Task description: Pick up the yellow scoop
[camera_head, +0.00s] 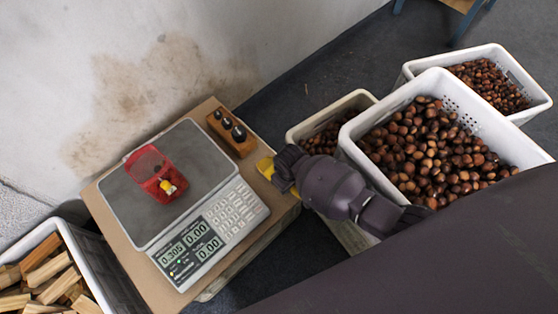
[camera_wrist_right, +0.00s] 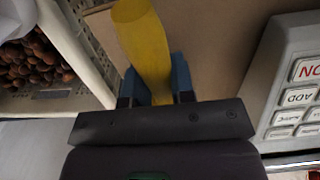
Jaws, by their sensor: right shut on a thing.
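The yellow scoop (camera_head: 265,167) shows as a small yellow piece at the right edge of the scale's board. In the right wrist view its long yellow part (camera_wrist_right: 143,38) runs up between the two fingers. My right gripper (camera_head: 281,172) is shut on it, and its fingers (camera_wrist_right: 154,85) press on both sides. The rest of the scoop is hidden by the gripper. I cannot tell whether the scoop touches the board. My left gripper is not in view.
A scale (camera_head: 206,151) carries a red container (camera_head: 151,176) with a yellow part. A wooden block with dark weights (camera_head: 232,133) stands behind. Chestnut crates (camera_head: 345,139) stand at the right, including a large white one (camera_head: 499,129). A crate of split wood (camera_head: 88,250) is at lower left.

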